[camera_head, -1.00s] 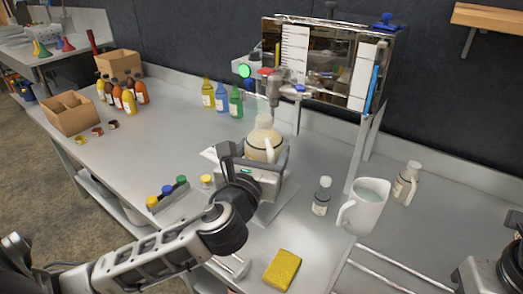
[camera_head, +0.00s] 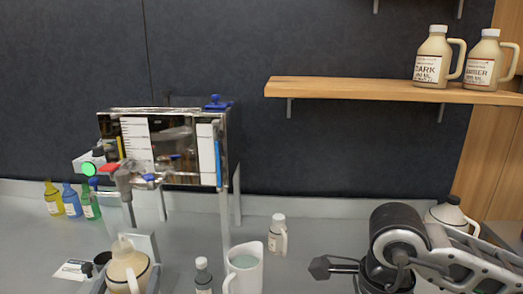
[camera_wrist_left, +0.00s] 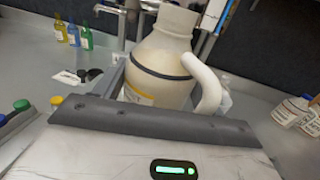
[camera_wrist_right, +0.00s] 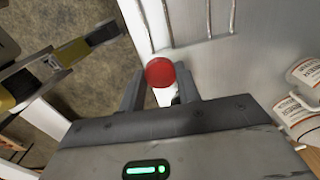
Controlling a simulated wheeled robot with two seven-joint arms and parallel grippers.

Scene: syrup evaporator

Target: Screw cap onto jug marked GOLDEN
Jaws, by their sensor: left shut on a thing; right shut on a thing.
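A beige jug with a pale handle (camera_head: 124,272) stands on the bench below the evaporator's tap. It also shows close up in the left wrist view (camera_wrist_left: 165,70). My left gripper (camera_head: 130,282) is shut around the jug's body. My right gripper (camera_wrist_right: 160,90) is shut on a round red cap (camera_wrist_right: 159,72), held between its fingertips. In the head view the right arm reaches in from the right, well apart from the jug.
The evaporator (camera_head: 175,150) stands behind the jug. Jugs marked DARK (camera_head: 432,58) and AMBER (camera_head: 484,62) sit on the wooden shelf (camera_head: 340,88).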

